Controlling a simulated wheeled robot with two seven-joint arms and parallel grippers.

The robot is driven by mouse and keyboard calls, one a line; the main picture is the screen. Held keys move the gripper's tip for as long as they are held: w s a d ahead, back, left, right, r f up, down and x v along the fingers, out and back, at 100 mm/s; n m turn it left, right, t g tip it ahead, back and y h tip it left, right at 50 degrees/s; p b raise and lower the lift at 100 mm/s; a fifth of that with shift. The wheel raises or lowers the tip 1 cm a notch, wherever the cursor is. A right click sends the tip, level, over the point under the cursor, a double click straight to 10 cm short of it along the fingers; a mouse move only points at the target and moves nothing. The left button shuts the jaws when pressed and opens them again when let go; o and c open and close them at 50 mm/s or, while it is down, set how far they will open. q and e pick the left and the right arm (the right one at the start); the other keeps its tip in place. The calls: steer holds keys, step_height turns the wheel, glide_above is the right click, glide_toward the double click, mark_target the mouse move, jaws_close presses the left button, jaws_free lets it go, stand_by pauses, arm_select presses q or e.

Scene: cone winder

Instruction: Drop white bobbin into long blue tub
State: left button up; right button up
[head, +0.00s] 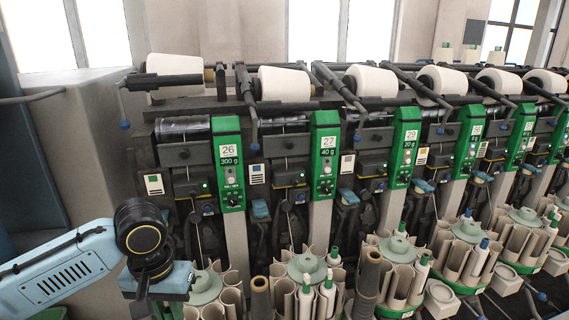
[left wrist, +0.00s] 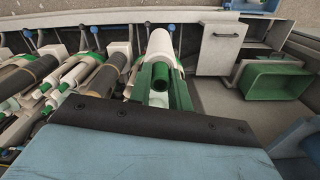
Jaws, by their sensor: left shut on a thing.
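My left gripper (left wrist: 163,84) shows in the left wrist view with two green jaws closed around a white, green-tipped bobbin (left wrist: 158,98), partly hidden by the jaws. In the head view my left gripper (head: 150,290) is at the lower left, in front of the first winder unit; its fingertips and what they hold are not clear there. A blue object (left wrist: 254,5) shows only in part at the top right of the left wrist view; I cannot tell whether it is the long blue tub. My right gripper is not in view.
A row of winder units with green panels (head: 228,165) and white cones (head: 283,83) runs across the head view. Round magazines (head: 306,265) with white and dark bobbins stand below. A green tub (left wrist: 268,80) and a grey cabinet (left wrist: 221,48) are at right in the wrist view.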

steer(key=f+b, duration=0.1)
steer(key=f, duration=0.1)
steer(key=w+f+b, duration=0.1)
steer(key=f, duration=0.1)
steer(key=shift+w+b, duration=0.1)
steer(key=shift+b, duration=0.3)
